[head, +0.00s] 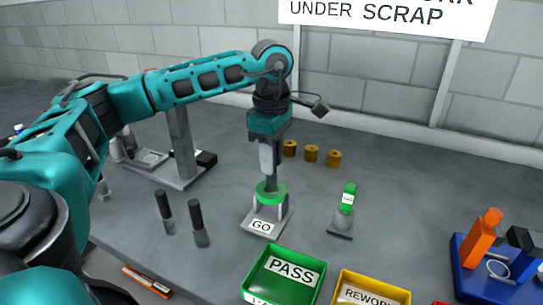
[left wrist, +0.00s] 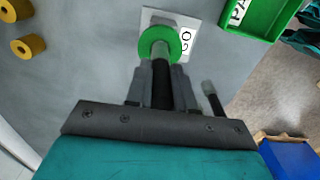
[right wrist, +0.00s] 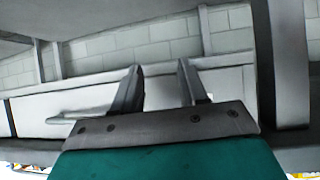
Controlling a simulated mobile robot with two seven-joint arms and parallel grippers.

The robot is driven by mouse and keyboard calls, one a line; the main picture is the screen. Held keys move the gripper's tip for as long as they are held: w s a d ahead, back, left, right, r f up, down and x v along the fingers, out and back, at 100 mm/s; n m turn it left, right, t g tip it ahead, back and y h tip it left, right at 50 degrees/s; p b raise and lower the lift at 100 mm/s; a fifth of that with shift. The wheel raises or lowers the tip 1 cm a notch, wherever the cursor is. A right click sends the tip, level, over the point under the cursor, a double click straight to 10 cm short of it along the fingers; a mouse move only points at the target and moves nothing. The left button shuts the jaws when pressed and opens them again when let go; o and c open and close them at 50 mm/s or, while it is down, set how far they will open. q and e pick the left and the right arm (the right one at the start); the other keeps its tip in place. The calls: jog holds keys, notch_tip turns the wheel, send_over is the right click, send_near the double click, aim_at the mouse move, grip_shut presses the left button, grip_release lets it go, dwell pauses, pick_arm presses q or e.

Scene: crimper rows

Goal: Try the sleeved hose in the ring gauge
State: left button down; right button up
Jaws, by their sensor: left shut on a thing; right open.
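The ring gauge is a green ring (head: 271,193) on legs above a grey base with a GO label (head: 262,226). It also shows in the left wrist view (left wrist: 146,40). My left gripper (head: 268,168) points down above the ring, shut on a dark hose (left wrist: 162,88). The hose's grey sleeved end (left wrist: 160,49) lies over the ring opening in the left wrist view. I cannot tell how deep it sits inside. My right gripper (right wrist: 160,85) is open and empty, facing a pale wall, away from the hose.
Two dark hoses (head: 166,212) (head: 199,224) stand left of the gauge. A green GO piece (head: 347,200) stands to its right. Brass sleeves (head: 311,153) stand behind. A green PASS tray (head: 254,275), yellow REWORK tray (head: 345,277) and blue tool holder (head: 467,268) line the front.

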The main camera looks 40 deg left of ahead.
pick_arm(q)
jog(key=shift+f+b, duration=1.4)
jog(key=shift+f, duration=0.55)
dwell(0.6)
dwell(0.9)
jog(key=shift+r+p, duration=2.45)
jog(key=shift+r, duration=0.55)
jog(key=shift+r+p, duration=0.85)
jog(key=shift+r, duration=0.7)
